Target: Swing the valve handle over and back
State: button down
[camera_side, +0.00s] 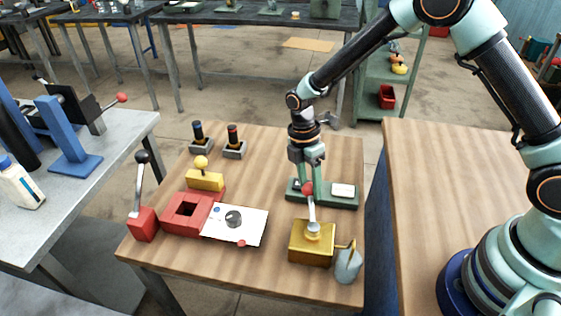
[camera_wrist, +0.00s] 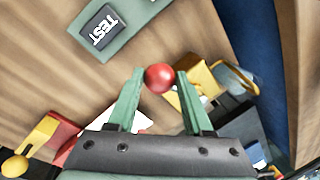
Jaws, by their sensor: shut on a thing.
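The valve is a brass-yellow block (camera_side: 311,243) at the front right of the wooden table in the side view. Its pale handle (camera_side: 312,215) stands nearly upright, leaning slightly left, and ends in a red ball knob (camera_side: 307,188). My gripper (camera_side: 309,179) reaches down from above and is shut on the knob. In the wrist view the red knob (camera_wrist: 159,77) sits between my two green fingertips (camera_wrist: 157,74). The brass block (camera_wrist: 196,88) shows partly behind the right finger. A spout runs from the block to a grey cup (camera_side: 348,266).
A green panel (camera_side: 336,200) with a white label stands just behind the valve. Left are a white plate with a dark knob (camera_side: 234,219), a red box (camera_side: 186,208), a yellow-knobbed block (camera_side: 205,180) and a black-knobbed lever (camera_side: 140,190). Two small switches (camera_side: 234,143) stand at the back.

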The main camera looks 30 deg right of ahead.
jog(key=shift+s+d+m, duration=0.7)
jog(key=shift+d+m, duration=0.1)
jog(key=shift+m, duration=0.6)
jog(key=shift+c, duration=1.8)
grip_release()
jog(key=shift+r, duration=0.1)
notch_tip(320, 180, up, 12)
jog(key=w, duration=0.2)
jog(key=shift+a, duration=0.2)
